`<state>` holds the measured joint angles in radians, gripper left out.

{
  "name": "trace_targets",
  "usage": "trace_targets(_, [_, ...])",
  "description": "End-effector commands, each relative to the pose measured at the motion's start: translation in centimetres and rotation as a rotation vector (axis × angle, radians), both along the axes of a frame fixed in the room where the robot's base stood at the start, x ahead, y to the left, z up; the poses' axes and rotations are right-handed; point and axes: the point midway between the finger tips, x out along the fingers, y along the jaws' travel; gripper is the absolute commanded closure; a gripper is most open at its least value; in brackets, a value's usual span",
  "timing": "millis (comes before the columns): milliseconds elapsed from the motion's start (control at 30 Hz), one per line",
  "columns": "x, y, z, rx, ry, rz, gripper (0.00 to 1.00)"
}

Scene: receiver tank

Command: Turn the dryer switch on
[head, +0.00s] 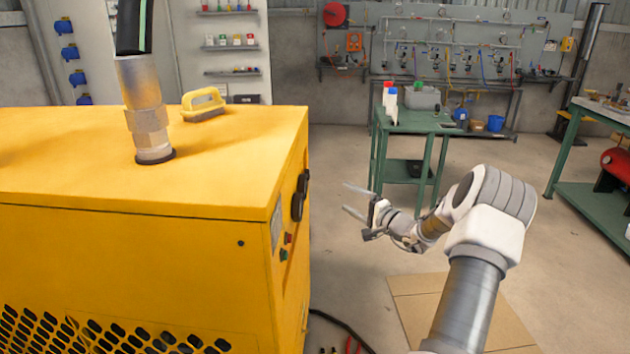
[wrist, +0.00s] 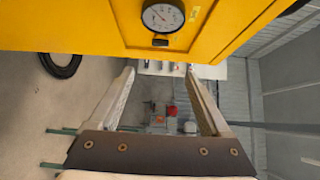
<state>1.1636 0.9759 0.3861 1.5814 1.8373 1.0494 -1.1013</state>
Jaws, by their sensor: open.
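The yellow cabinet (head: 130,240), which looks like the dryer, fills the left of the head view. Its right side face is seen at a steep angle, with black round parts (head: 299,195), a red button (head: 288,238) and a green button (head: 283,254). I cannot tell which part is the dryer switch or how it is set. My gripper (head: 352,199) is open and empty, to the right of that face and apart from it. In the wrist view the open fingers (wrist: 159,75) lie below a round gauge (wrist: 163,15) and a small dark part (wrist: 160,42) on the yellow panel.
A metal pipe fitting (head: 147,120) and a yellow-handled brush (head: 203,104) are on the cabinet top. A green table (head: 412,122) with bottles stands behind my arm. A dark hose (head: 345,328) lies on the floor. The floor between cabinet and arm is mostly clear.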

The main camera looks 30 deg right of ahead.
Motion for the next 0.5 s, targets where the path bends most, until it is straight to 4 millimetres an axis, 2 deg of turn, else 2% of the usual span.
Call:
trace_targets(167, [2.9,0.7,-0.1,-0.003,-0.001,0.006,0.19])
trace_targets(500, [10.0,1.6,-0.1,-0.003,0.0,0.006,0.19])
